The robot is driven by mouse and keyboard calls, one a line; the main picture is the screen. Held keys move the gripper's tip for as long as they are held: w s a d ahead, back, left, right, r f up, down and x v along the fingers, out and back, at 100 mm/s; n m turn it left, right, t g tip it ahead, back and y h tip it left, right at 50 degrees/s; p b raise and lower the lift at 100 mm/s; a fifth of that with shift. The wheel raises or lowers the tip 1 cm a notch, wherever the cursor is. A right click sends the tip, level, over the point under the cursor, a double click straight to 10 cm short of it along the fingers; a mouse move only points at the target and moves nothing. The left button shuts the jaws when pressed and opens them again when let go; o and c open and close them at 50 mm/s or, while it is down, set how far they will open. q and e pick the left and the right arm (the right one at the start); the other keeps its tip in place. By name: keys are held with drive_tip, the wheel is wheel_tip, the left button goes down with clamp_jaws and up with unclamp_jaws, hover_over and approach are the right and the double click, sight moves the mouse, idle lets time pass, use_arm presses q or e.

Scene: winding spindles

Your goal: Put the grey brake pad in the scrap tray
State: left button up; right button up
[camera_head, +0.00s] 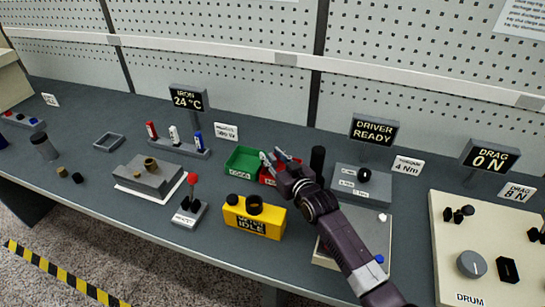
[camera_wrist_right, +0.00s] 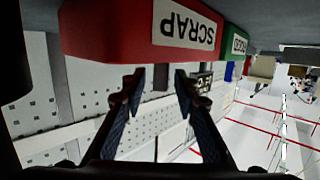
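The red scrap tray (camera_head: 266,177) stands right of the green tray and is largely hidden behind my right gripper in the head view. In the right wrist view the scrap tray (camera_wrist_right: 130,28) fills the top, its SCRAP label upside down. My right gripper (camera_head: 273,157) is at the scrap tray, its fingers apart. In the right wrist view the fingers (camera_wrist_right: 159,75) are spread, with nothing visible between them. I cannot make out the grey brake pad in either view; the inside of the scrap tray is mostly hidden. My left gripper is not in view.
The green tray (camera_head: 244,162) adjoins the scrap tray. A yellow box (camera_head: 254,218) marked IDLE stands in front. A black cylinder (camera_head: 317,160) stands close right of the gripper. The drum panel (camera_head: 450,240) is at the right. A grey block (camera_head: 150,178) lies left.

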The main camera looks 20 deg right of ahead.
drive_tip(key=shift+s, duration=0.1)
drive_tip(key=shift+b+v, duration=0.4)
drive_tip(key=shift+v, duration=3.3)
drive_tip(key=shift+r, duration=0.1)
